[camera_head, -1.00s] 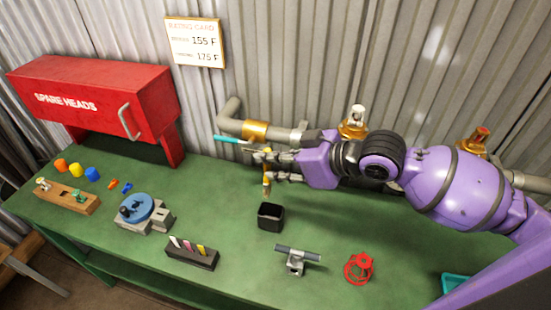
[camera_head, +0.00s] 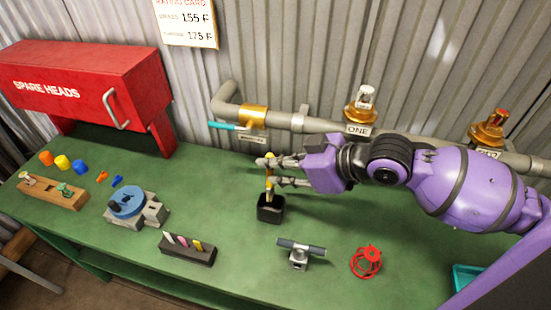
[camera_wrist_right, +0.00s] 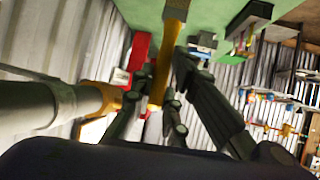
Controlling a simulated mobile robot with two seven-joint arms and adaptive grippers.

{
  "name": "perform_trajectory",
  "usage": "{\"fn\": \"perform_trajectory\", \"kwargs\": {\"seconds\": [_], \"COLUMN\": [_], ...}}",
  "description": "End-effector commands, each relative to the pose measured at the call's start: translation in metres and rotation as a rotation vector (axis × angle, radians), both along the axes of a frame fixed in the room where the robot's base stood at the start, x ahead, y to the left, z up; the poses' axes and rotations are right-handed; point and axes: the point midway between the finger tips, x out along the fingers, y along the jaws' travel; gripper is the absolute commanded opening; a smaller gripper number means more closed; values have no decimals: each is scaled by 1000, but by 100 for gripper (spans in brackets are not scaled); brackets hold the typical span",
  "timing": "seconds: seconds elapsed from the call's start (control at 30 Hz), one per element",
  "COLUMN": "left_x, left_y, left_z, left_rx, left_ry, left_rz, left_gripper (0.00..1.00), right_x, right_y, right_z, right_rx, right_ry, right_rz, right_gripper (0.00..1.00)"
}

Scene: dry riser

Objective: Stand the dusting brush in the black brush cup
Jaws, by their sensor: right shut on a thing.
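The black brush cup (camera_head: 270,214) stands upright on the green bench, below my right gripper in the head view. My right gripper (camera_head: 268,172) is shut on the dusting brush (camera_head: 269,188), which has a yellow handle. The brush is held roughly upright over the cup, its lower end at the cup's mouth in the picture. I cannot tell whether that end is inside the cup or just above it. In the right wrist view the brush handle (camera_wrist_right: 165,60) runs between the fingers (camera_wrist_right: 158,92). My left gripper is not in view.
A grey pipe (camera_head: 300,122) with brass valves runs along the wall behind the gripper. A dark block with coloured sticks (camera_head: 187,249), a grey clamp-like fitting (camera_head: 300,254) and a red wire piece (camera_head: 367,262) stand in front. A red cabinet (camera_head: 90,90) is at left.

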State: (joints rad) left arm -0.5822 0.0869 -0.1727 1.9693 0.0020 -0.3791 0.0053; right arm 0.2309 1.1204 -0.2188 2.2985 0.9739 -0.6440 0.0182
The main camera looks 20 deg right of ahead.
Motion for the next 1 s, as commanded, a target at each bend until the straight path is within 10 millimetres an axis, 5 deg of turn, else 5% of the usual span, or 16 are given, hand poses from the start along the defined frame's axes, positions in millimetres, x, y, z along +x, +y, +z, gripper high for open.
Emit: {"fn": "perform_trajectory", "kwargs": {"seconds": [0.6,1.0], "left_x": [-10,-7], "left_y": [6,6], "left_z": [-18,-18], "left_rx": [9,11], "left_ry": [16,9], "left_rz": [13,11], "left_gripper": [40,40], "right_x": [0,0], "right_y": [1,0], "right_z": [-51,-60], "right_rx": [1,1], "right_ry": [4,1], "right_rz": [0,0], "right_gripper": [0,0]}}
